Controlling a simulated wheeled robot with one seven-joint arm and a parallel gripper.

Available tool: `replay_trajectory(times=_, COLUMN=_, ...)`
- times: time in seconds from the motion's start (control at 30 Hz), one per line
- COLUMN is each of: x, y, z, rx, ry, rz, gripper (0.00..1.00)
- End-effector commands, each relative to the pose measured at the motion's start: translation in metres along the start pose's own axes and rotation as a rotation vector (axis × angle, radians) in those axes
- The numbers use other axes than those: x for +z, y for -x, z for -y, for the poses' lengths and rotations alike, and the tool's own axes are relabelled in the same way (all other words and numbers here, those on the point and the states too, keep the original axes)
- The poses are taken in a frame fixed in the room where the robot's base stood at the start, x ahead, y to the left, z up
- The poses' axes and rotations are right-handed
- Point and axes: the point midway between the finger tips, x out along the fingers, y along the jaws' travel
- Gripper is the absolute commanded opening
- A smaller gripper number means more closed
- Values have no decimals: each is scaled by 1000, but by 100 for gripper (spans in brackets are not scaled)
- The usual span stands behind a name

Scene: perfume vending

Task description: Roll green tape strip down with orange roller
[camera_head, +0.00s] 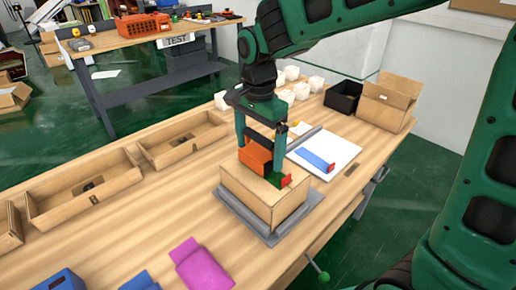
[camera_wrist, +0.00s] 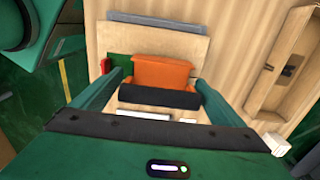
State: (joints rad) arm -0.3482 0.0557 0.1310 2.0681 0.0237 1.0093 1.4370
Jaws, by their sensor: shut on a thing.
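A closed cardboard box (camera_head: 262,200) sits on a grey plate (camera_head: 247,226) on the workbench. A green tape strip (camera_head: 274,180) with a red end tab (camera_head: 287,181) lies on the box top. In the wrist view, part of the green strip (camera_wrist: 117,67) shows left of the orange roller; the rest is hidden. My gripper (camera_head: 260,150) is shut on the orange roller (camera_head: 255,157), over the box top. The wrist view shows the orange body (camera_wrist: 161,72) between the fingers and a black cylinder (camera_wrist: 158,96) along its edge. I cannot tell whether the cylinder touches the strip.
Right of the box, a white board (camera_head: 335,150) bears a blue strip (camera_head: 314,160) with a red tab. Wooden trays (camera_head: 182,140), white cups, a black bin (camera_head: 343,96) and an open carton (camera_head: 388,100) stand around. Purple and blue items lie at the front.

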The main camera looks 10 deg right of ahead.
Motion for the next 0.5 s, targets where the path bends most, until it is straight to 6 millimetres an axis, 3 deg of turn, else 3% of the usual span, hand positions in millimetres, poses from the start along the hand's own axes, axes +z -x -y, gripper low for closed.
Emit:
replay_trajectory(times=0.23, x=0, y=3, z=0, rx=-2, ry=0, rz=0, gripper=73)
replay_trajectory(times=0.5, x=0, y=21, z=1, rx=-4, ry=0, rz=-1, gripper=73)
